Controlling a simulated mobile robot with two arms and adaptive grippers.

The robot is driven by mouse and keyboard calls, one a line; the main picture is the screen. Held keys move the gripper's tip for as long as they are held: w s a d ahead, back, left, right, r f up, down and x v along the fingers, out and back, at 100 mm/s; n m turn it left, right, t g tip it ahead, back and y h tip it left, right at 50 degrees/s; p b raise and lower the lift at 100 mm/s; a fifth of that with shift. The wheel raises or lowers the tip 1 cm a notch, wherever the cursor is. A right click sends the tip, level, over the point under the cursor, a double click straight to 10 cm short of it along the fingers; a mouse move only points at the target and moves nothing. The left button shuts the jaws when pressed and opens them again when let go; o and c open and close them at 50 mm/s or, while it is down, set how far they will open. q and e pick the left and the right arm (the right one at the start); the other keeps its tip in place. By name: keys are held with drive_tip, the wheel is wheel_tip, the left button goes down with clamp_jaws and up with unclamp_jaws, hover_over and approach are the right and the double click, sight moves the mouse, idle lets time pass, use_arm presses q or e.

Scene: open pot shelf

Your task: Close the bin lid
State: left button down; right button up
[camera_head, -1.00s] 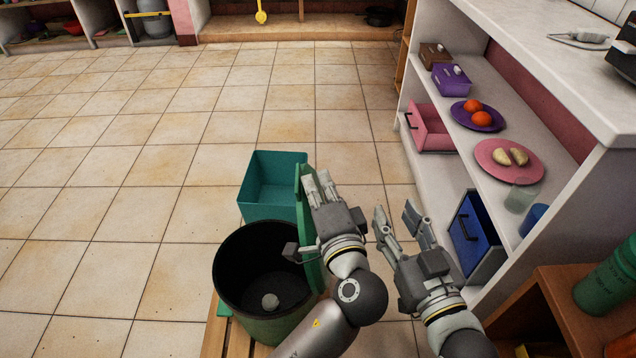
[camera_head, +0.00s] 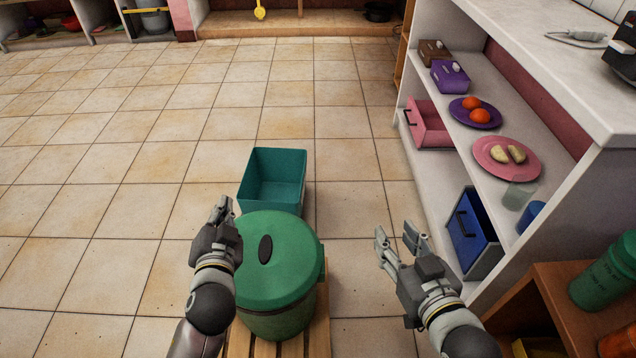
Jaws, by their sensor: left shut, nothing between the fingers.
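The green bin (camera_head: 278,322) stands on a slatted wooden stand in the lower middle of the head view. Its green lid (camera_head: 290,262) lies flat over the top and covers the opening; a dark oval mark (camera_head: 265,249) shows on it. The inside of the bin is hidden. My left gripper (camera_head: 221,212) is at the left edge of the lid, shut and empty; whether it touches the lid I cannot tell. My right gripper (camera_head: 398,236) is to the right of the bin, apart from it, with its fingers spread and nothing between them.
A teal open box (camera_head: 273,183) stands on the floor just behind the bin. At right, a white shelf (camera_head: 440,185) holds plates, small boxes and a blue bin (camera_head: 472,232). A wooden slatted stand (camera_head: 318,335) is under the bin. The tiled floor at left is clear.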

use_arm(q)
drive_tip(key=a+f+n, duration=0.1)
drive_tip(key=a+f, duration=0.1)
drive_tip(key=a+f+n+b, duration=0.1)
drive_tip(key=a+f, duration=0.1)
drive_tip(key=f, duration=0.1)
drive_tip(key=a+f+n+h, duration=0.1)
drive_tip(key=a+f, duration=0.1)
drive_tip(key=f, duration=0.1)
drive_tip(key=shift+f, duration=0.1)
drive_tip(key=a+f+n, duration=0.1)
drive_tip(key=f, duration=0.2)
drive_tip(key=a+f+n+b, duration=0.1)
drive_tip(key=f, duration=0.2)
drive_tip(key=a+f+h+b, duration=0.1)
drive_tip(key=f, duration=0.1)
drive_tip(key=shift+f+n, duration=0.4)
drive_tip(key=shift+a+f, duration=0.1)
drive_tip(key=shift+f, duration=0.65)
drive_tip(key=shift+n, duration=0.3)
use_arm(e)
wheel_tip(320, 180, up, 15)
drive_tip(key=s+a+t+y, duration=0.1)
drive_tip(key=t+y, duration=0.2)
drive_tip(key=t, duration=0.6)
drive_tip(key=shift+s+a, duration=0.35)
drive_tip(key=shift+a, duration=0.05)
